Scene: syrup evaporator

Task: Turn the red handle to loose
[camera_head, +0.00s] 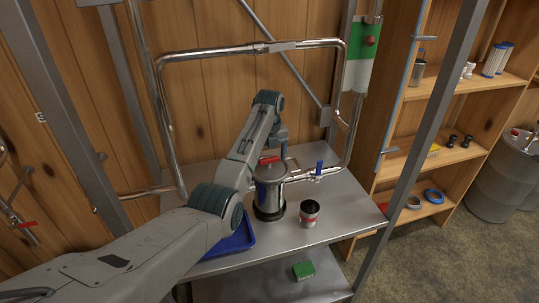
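A small red handle (269,160) shows at the top of a metal canister (270,192) on the steel table. My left arm reaches across from the lower left, and its forearm partly covers the area beside the canister. My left gripper (281,147) points down just behind and to the right of the red handle. Its fingertips are too small and too covered to tell whether they are open or touch the handle. Another red handle (27,224) is on piping at the far left. My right gripper is not in view.
A blue-handled valve (319,168) sits on the pipe right of the canister. A cup (310,213) stands on the table (345,212), with a blue tray (238,243) at the front left. A bent pipe frame (215,53) rises behind. Shelves stand at right.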

